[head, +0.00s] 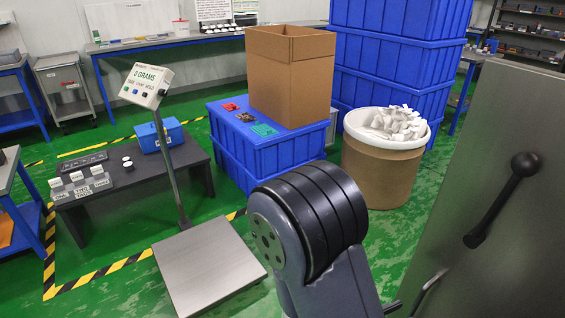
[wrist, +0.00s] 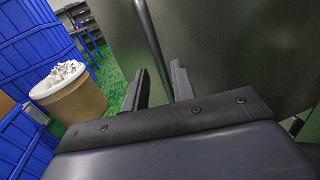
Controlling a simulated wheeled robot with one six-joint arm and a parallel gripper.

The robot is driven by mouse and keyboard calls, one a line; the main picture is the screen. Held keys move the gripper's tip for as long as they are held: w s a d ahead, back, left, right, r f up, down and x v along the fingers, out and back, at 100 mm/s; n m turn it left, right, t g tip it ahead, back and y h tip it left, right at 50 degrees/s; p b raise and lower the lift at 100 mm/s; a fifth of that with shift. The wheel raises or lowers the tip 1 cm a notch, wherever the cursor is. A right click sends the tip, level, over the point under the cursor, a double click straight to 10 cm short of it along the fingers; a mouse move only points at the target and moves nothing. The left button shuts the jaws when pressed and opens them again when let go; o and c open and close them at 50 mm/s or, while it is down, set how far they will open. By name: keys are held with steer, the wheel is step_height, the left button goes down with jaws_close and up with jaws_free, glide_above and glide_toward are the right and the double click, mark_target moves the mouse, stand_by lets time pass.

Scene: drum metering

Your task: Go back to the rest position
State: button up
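Whether the fingers touch the panel is hard to tell.
A cardboard box (head: 290,80) stands on a blue crate. A grey panel with a black lever (head: 500,200) is close at right. A floor scale (head: 208,265) stands left of my arm.

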mark_target(412, 310)
steer(key=shift+x, duration=2.3)
